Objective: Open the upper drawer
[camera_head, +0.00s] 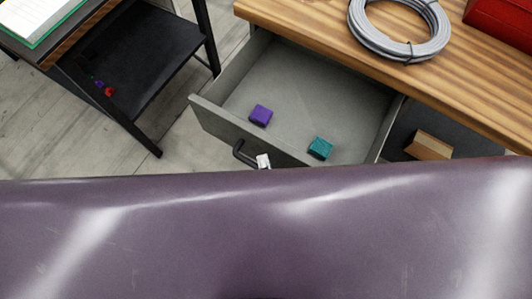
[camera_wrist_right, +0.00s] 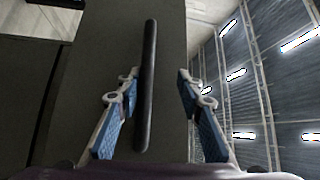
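The drawer (camera_head: 225,121) under the wooden top stands pulled out, with its grey inside showing. Its dark bar handle (camera_head: 240,153) is on the front panel and is partly hidden in the head view. In the right wrist view the handle (camera_wrist_right: 147,85) runs up and down between the fingers of my right gripper (camera_wrist_right: 157,110). The fingers are apart, with the handle nearer the left one and a gap on the right. In the head view only a pale tip of my right gripper (camera_head: 263,161) shows at the handle. My left gripper is not in view.
A purple block (camera_head: 261,115) and a teal block (camera_head: 320,148) lie in the drawer. A grey cable coil (camera_head: 401,47) and a red case (camera_head: 503,20) rest on the wooden top (camera_head: 300,18). A wooden block (camera_head: 428,146) lies right of the drawer. A black stand (camera_head: 140,60) is at left.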

